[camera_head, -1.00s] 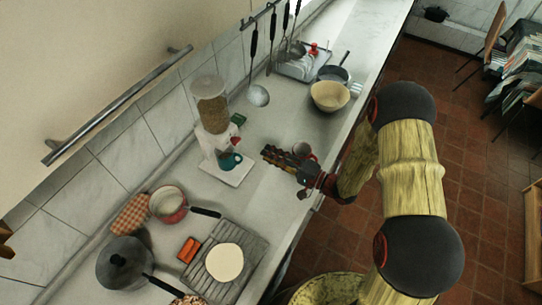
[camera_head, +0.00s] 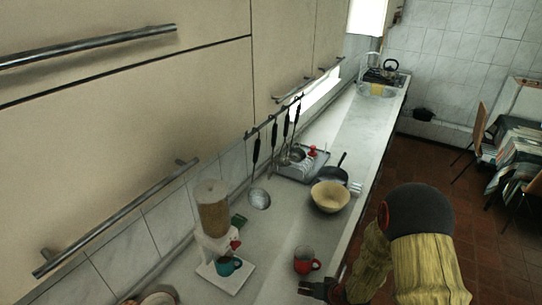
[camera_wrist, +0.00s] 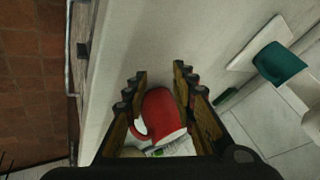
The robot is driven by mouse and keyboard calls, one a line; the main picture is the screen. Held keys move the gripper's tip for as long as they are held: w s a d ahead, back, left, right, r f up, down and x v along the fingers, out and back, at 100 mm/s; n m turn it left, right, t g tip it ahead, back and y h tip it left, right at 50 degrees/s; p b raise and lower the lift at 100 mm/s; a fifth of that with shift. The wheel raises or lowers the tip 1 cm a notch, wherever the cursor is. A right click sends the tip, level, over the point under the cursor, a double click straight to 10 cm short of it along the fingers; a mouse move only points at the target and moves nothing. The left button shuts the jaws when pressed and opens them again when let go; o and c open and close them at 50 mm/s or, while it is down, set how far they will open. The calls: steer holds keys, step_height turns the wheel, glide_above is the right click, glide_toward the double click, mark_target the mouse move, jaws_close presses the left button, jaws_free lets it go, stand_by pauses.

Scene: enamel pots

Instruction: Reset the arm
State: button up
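My gripper (camera_head: 316,289) is low over the counter's front edge, partly cut off by the bottom of the head view. In the wrist view my gripper (camera_wrist: 160,76) has its fingers spread apart with nothing held between them. A red mug (camera_head: 303,265) stands on the counter just beyond the fingertips in the head view. In the wrist view the red mug (camera_wrist: 162,112) shows between the fingers, apart from them as far as I can tell. My arm runs down the right side of the head view.
A dispenser (camera_head: 213,215) with a teal mug (camera_head: 228,266) stands left on the counter (camera_head: 345,120). A cream bowl (camera_head: 330,198), a black pan (camera_head: 332,174) and hanging ladles (camera_head: 259,197) are farther back. Cabinets line the left wall. Open floor (camera_head: 425,165) lies right.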

steer(key=s+d+r+n+g+h+b, duration=0.1)
steer(key=s+d+r+g+h+b, duration=0.4)
steer(key=s+d+r, duration=0.55)
steer(key=s+a+r+t+b, duration=0.2)
steer(key=s+r+b, duration=0.1)
steer(key=s+r, duration=0.4)
steer(key=s+a+r+t+b, duration=0.2)
steer(key=s+r, duration=0.5)
steer(key=r, duration=0.5)
steer(key=shift+a+r+y+b, duration=0.2)
steer(key=shift+a+y+b, duration=0.1)
steer(key=shift+a+b, duration=0.35)
